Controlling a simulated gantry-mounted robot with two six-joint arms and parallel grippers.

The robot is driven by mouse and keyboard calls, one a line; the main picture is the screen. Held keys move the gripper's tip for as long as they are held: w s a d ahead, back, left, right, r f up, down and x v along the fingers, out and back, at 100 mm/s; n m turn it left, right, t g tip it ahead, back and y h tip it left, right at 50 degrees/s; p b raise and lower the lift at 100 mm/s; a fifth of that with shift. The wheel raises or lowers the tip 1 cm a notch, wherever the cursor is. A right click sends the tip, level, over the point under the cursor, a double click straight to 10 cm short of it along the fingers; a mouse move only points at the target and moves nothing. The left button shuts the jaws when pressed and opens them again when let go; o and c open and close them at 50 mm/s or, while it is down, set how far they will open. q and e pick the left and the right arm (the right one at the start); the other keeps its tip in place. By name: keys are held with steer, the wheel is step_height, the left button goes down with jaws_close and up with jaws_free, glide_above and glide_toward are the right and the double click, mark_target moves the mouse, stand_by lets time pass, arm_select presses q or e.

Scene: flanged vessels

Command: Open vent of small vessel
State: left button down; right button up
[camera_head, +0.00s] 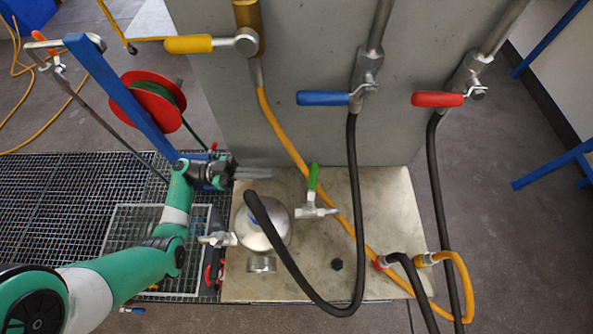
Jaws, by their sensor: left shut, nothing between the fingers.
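The small vessel (270,236) is a round metal body on a pale plate, seen from above. A black hose crosses over its top. A valve with a green handle (313,178) stands at its right; the handle points away from me. I cannot tell for certain whether this is the vent. Another metal fitting (218,239) sticks out at the vessel's left. My left gripper (268,173) is shut and empty, its fingers pointing right, behind the vessel and left of the green handle, apart from it. My right gripper is out of view.
A grey panel (300,130) rises behind, with yellow (188,44), blue (322,98) and red (437,99) valve handles. Hoses hang from it across the plate (390,205). A red hose reel (150,85) and blue post stand left, above floor grating (60,190).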

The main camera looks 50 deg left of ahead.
mark_target(313, 184)
arm_select(q)
steer(key=x, duration=0.8)
steer(key=shift+w+d, duration=0.25)
steer(key=shift+w, duration=0.05)
steer(key=shift+w, duration=0.15)
